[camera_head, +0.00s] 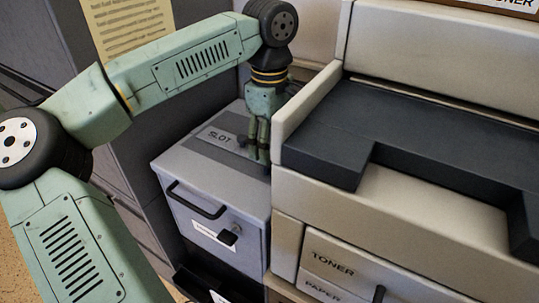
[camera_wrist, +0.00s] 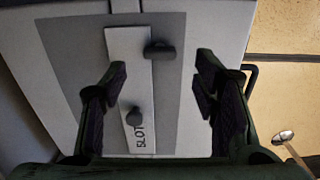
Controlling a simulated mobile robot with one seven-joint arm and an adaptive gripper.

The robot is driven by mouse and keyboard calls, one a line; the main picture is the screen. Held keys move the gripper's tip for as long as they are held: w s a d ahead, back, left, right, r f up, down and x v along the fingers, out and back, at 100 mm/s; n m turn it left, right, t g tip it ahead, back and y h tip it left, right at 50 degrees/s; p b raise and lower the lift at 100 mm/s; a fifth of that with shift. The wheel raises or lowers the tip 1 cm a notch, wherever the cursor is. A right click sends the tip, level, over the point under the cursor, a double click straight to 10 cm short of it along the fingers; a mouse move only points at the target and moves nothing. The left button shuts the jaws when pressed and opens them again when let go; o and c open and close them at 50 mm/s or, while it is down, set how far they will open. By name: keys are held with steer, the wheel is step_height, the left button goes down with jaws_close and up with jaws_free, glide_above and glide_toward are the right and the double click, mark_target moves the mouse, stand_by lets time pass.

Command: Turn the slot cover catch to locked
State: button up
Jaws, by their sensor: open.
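A grey box (camera_head: 180,166) stands left of the printer, with a lighter strip marked SLOT on its dark top panel. In the wrist view the strip, the slot cover (camera_wrist: 122,75), carries a dark knob (camera_wrist: 133,116) near the lettering. A second dark knob (camera_wrist: 159,49), seemingly the catch, sits at the strip's edge, partly over it. I cannot read a locked or unlocked mark. My gripper (camera_head: 258,152) points down over the box top; in the wrist view its open fingers (camera_wrist: 161,80) stand apart on either side of the strip, with nothing between them.
The beige printer (camera_head: 390,210) with a dark top tray (camera_head: 420,140) rises close to the right of my gripper. The box front has a black handle (camera_head: 196,200) and a lock with a dark tab (camera_head: 228,238). A dark cabinet (camera_head: 125,140) stands to the left.

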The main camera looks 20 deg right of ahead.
step_height(320, 180, up, 7)
steer(key=shift+f, duration=0.1)
stand_by(0.6)
